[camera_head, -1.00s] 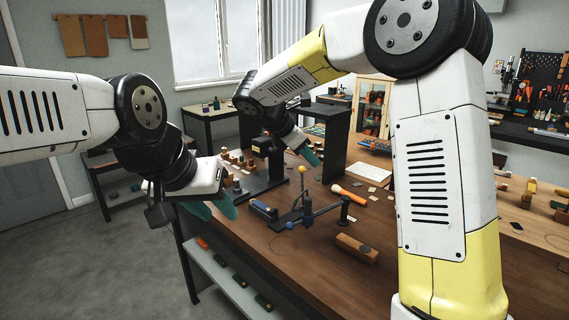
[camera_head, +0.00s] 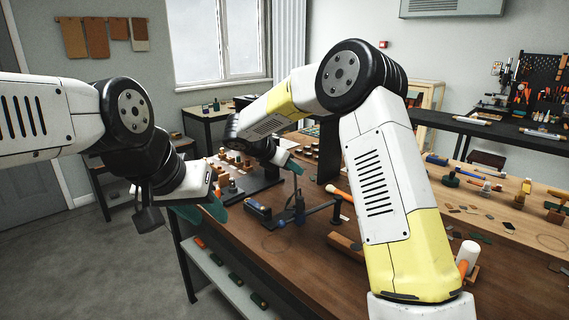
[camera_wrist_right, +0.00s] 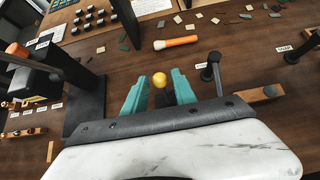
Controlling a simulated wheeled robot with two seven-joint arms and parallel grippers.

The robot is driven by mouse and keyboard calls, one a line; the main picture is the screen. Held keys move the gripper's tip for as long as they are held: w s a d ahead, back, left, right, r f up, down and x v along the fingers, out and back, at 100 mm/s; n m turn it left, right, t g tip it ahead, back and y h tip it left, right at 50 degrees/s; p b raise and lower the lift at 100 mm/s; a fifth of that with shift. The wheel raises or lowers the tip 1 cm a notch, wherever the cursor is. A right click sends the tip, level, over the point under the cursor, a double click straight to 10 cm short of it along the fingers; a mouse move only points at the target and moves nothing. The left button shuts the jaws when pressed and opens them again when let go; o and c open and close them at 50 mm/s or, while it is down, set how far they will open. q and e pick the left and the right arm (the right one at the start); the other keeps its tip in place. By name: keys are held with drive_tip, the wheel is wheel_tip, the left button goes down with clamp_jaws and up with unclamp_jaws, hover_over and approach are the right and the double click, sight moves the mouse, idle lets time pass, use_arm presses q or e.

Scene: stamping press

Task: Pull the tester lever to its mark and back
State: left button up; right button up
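The tester (camera_head: 297,214) is a dark blue-grey device with a thin upright lever on the workbench in the head view. The lever's yellow ball knob (camera_wrist_right: 159,80) shows in the right wrist view, between the teal fingers of my right gripper (camera_wrist_right: 158,88). Gaps show beside the ball, so the fingers are open around it or just above it; I cannot tell which. In the head view my right gripper (camera_head: 290,165) is at the lever's top and the knob is hidden. My left gripper (camera_head: 203,212) is open and empty at the bench's left edge. I cannot make out the mark.
A black stand (camera_wrist_right: 88,95) rises left of my right gripper in the right wrist view. An orange-handled tool (camera_wrist_right: 177,42) lies beyond the knob. A black-knobbed post (camera_wrist_right: 213,70) and a wooden block (camera_wrist_right: 258,95) are to the right.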

clamp_jaws()
drive_tip(key=shift+a, duration=0.1)
drive_tip(key=shift+s+a+f, duration=0.3)
drive_tip(key=shift+s+a, duration=0.45)
drive_tip(key=shift+s, duration=0.05)
drive_tip(key=shift+s+a+f, duration=0.25)
drive_tip(key=shift+s+a, duration=0.5)
drive_tip(key=shift+s+a+f, duration=1.2)
drive_tip(key=shift+s+a, duration=0.15)
drive_tip(key=shift+s, duration=0.05)
drive_tip(key=shift+a, duration=0.1)
drive_tip(key=shift+s+a+f, duration=0.5)
drive_tip(key=shift+s+f, duration=0.05)
drive_tip(key=shift+f, duration=0.1)
drive_tip(key=shift+o, duration=1.6)
unclamp_jaws()
